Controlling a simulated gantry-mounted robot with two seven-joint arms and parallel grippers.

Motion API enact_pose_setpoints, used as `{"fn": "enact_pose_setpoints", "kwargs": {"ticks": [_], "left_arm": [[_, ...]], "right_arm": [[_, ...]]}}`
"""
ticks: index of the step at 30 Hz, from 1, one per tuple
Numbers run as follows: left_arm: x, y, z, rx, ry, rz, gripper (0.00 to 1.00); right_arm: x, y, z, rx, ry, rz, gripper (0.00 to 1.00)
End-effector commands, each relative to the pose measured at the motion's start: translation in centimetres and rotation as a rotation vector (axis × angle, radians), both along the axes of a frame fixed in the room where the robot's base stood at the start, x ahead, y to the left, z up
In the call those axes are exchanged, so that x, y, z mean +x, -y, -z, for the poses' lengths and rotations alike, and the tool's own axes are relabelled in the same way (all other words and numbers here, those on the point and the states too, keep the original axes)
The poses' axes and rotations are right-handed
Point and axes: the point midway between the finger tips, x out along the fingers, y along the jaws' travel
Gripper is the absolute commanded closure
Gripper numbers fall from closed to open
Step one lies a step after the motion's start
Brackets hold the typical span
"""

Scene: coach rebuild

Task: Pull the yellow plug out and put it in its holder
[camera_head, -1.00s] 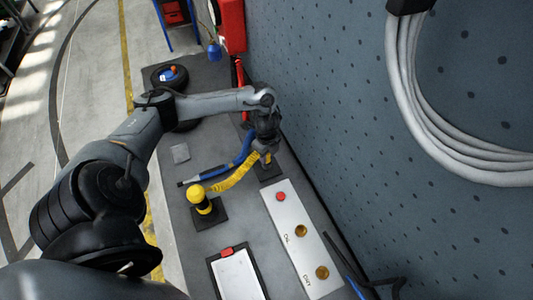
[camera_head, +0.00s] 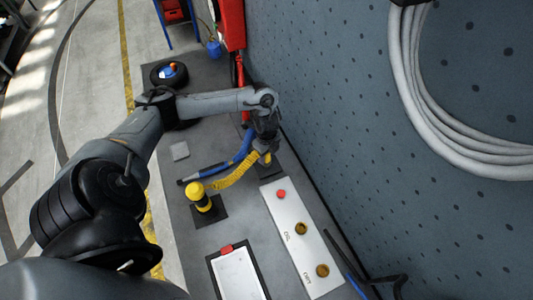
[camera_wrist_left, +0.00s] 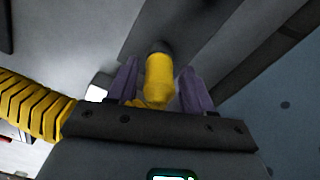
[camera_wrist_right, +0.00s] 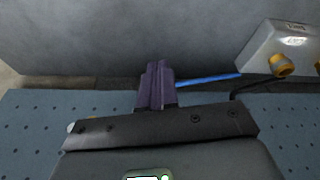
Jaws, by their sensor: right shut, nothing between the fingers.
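The yellow plug (camera_wrist_left: 159,78) stands between the two purple fingers of my left gripper (camera_wrist_left: 155,75) in the left wrist view. Thin gaps show on both sides of it, so the gripper looks open around it. The plug's far end meets a dark ring, and I cannot tell how deep it sits. In the head view my left gripper (camera_head: 265,148) is over a dark plate (camera_head: 267,172) near the wall. A yellow coiled cable (camera_head: 235,175) runs from there to a yellow-topped post (camera_head: 195,190) on a black base. My right gripper (camera_wrist_right: 157,80) is shut and empty. I cannot identify the holder for certain.
A blue hose (camera_head: 215,169) lies beside the cable. A white panel (camera_head: 292,218) with a red button and brass fittings is in front, near the perforated wall (camera_head: 350,150). A white board (camera_head: 238,277) lies left of it. Grey cable loops (camera_head: 430,125) hang at upper right.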

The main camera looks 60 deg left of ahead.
Motion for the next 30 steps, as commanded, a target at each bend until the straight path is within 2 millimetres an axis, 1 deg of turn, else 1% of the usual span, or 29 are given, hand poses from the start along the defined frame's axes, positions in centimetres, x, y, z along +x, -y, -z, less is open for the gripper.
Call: {"fn": "enact_pose_setpoints", "kwargs": {"ticks": [1, 2, 10, 14, 17, 20, 21, 24, 30], "left_arm": [[0.0, 0.0, 0.0, 0.0, 0.0, 0.0, 0.41], [0.0, 0.0, 0.0, 0.0, 0.0, 0.0, 0.37], [0.0, 0.0, 0.0, 0.0, 0.0, 0.0, 0.37], [0.1, 0.0, -0.6, 0.001, 0.002, 0.001, 0.37], [0.1, 0.0, -1.7, 0.001, 0.003, 0.001, 0.37], [0.1, -0.1, -3.4, 0.002, 0.003, 0.0, 0.37], [0.2, -0.1, -4.4, 0.004, 0.005, 0.002, 0.37], [0.1, -0.1, -6.2, 0.003, 0.003, 0.001, 0.37], [0.1, 0.0, -9.2, 0.002, 0.003, 0.001, 0.37]], "right_arm": [[0.0, 0.0, 0.0, -0.002, 0.0, -0.002, 1.0], [0.0, 0.1, 0.0, -0.003, 0.0, -0.002, 1.0], [0.0, 0.1, 0.0, -0.005, 0.0, -0.004, 1.0], [0.0, 0.1, -0.1, -0.005, 0.0, -0.004, 1.0], [0.0, 0.1, -0.3, -0.004, 0.0, -0.003, 1.0], [0.0, 0.1, -0.7, -0.003, -0.001, -0.002, 1.0], [0.0, 0.0, -1.2, -0.002, -0.002, -0.002, 1.0], [0.0, 0.0, -2.0, 0.0, -0.001, 0.0, 1.0], [0.0, -0.1, -3.4, 0.004, -0.001, 0.002, 1.0]]}}
